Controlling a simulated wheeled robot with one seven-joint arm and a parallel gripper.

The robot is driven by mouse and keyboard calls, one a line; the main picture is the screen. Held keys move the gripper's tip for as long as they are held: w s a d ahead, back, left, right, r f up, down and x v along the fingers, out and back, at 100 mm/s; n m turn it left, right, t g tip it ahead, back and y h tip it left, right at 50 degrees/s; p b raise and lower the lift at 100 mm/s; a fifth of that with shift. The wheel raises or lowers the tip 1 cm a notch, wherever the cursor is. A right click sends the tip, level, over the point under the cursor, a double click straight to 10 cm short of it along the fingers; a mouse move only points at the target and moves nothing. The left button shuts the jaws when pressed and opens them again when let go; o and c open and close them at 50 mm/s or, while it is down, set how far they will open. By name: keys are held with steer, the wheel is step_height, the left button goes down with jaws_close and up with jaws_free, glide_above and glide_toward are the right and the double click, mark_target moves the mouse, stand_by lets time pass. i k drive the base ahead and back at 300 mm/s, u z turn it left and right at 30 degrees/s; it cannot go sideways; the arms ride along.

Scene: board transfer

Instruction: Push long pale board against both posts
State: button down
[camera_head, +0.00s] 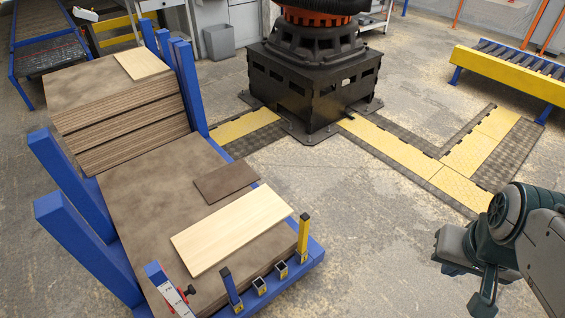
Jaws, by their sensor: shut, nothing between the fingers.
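The long pale board (232,229) lies flat, at a slant, on the near stack of brown boards (150,205). The pale board's near long edge faces both posts. A small gap shows before the dark post; the board's right corner is close to the yellow post, and I cannot tell if they touch. My gripper (482,303) is at the lower right, shut and empty, well away from the board; its fingertips are hard to make out.
A small brown board (226,182) lies just behind the pale one. Empty sockets (260,286) sit between the posts. Tall blue uprights (80,235) line the left side. A black robot pedestal (312,90) stands behind. The floor between stack and gripper is clear.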

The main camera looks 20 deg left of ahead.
mark_target(206, 244)
steer(key=z, duration=0.05)
steer(key=i, duration=3.9)
steer(key=u, duration=1.65)
steer(key=i, duration=0.8)
steer(key=u, duration=2.85)
steer(key=i, duration=0.9)
steer(key=u, duration=0.05)
